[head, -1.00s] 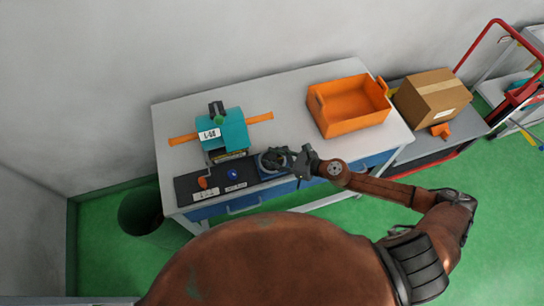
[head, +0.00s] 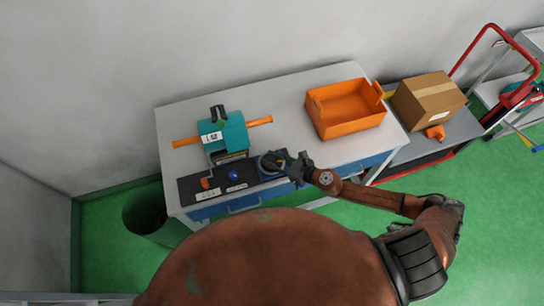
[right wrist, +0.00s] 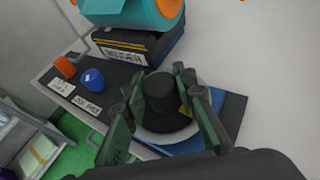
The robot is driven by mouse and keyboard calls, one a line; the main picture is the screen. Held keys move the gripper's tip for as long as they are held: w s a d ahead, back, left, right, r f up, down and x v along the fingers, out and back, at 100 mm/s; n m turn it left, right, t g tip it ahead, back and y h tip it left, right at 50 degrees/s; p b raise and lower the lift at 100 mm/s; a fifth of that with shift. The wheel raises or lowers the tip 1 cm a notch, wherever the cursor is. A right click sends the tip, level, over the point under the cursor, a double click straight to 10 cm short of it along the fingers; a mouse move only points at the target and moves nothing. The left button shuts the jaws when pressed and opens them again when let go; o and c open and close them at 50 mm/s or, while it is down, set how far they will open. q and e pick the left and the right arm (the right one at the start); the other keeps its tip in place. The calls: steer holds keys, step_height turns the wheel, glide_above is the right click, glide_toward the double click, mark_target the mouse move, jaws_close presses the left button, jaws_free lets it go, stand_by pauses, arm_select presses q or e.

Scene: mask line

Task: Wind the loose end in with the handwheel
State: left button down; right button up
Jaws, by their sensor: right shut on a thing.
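The handwheel (head: 268,162) sits on a blue base at the right end of a dark panel at the table's front. My right gripper (head: 277,162) is over it, coming in from the right. In the right wrist view the gripper's fingers (right wrist: 160,105) stand on either side of a dark round knob (right wrist: 160,88) on the wheel's grey disc (right wrist: 150,137), shut on it. A teal machine (head: 236,131) with an orange bar (head: 186,142) through it stands behind the panel. I cannot make out a loose end. My left gripper is not in view.
The panel also bears an orange knob (right wrist: 66,67), a blue button (right wrist: 94,80) and white labels. An orange crate (head: 352,127) stands right on the table (head: 280,102). A cardboard box (head: 430,98) is on a lower surface. A dark green bin (head: 147,212) stands at front left.

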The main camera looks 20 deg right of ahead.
steer(key=m+h+p, duration=0.2)
steer(key=p, duration=0.1)
steer(key=m+t+h+p, duration=0.1)
steer(key=h+p, duration=0.1)
steer(key=p, duration=0.1)
steer(key=m+t+h+p, duration=0.1)
steer(key=m+h+p, duration=0.1)
steer(key=p, duration=0.1)
steer(key=shift+a+r+m+p, duration=0.15)
steer(key=shift+r+m+p, duration=0.15)
steer(key=shift+f+m+t+h+p, duration=0.1)
steer(key=shift+m+t+h+p, duration=0.2)
steer(key=shift+m+h+p, duration=0.55)
steer(key=shift+m+h, duration=0.95)
steer(key=shift+h, duration=0.3)
steer(key=shift+f+m+g+h, duration=0.1)
steer(key=shift+m+g+h, duration=0.5)
steer(key=shift+m+h, duration=1.4)
steer(key=shift+h, duration=0.3)
steer(key=o, duration=1.2)
steer(key=shift+s, duration=0.1)
